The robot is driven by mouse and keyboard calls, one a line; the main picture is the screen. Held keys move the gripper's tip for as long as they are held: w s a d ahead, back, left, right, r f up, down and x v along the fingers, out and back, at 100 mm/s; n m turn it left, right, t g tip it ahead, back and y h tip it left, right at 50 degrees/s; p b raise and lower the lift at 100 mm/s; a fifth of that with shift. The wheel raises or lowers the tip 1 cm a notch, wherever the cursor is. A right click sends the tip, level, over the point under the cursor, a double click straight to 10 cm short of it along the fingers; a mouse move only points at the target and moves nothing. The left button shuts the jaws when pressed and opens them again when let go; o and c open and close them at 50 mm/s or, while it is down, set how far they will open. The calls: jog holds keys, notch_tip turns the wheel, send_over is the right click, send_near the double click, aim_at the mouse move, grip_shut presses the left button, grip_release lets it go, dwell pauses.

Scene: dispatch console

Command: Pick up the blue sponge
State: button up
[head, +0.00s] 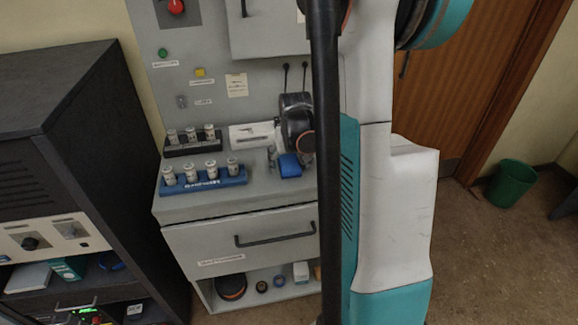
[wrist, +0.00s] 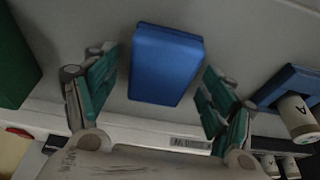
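The blue sponge (head: 289,165) lies on the grey console ledge, right of the blue vial rack and partly hidden by my arm in the head view. In the wrist view the blue sponge (wrist: 166,63) is a plain block in the upper middle. My gripper (wrist: 158,82) is open, with one teal-padded finger to the left of the sponge and one to the right. Gaps show between the pads and the sponge, and nothing is held. Whether the fingers are level with the sponge is hard to tell.
A blue rack (head: 205,181) with several vials stands left of the sponge, and a black rack (head: 192,147) with vials is behind it. The blue rack (wrist: 284,86) is close beyond the right finger. A green object (wrist: 14,58) is at the wrist view's left edge.

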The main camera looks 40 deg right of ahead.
aim_at(289, 163)
jog(key=c, duration=1)
jog(key=shift+o, duration=0.2)
jog(key=shift+r, duration=0.2)
notch_tip(289, 163, up, 20)
jog(key=p, duration=0.6)
jog(key=shift+r, duration=0.1)
jog(key=o, duration=0.4)
jog(key=c, duration=0.3)
jog(key=shift+w, duration=0.1)
jog(key=shift+c, duration=0.2)
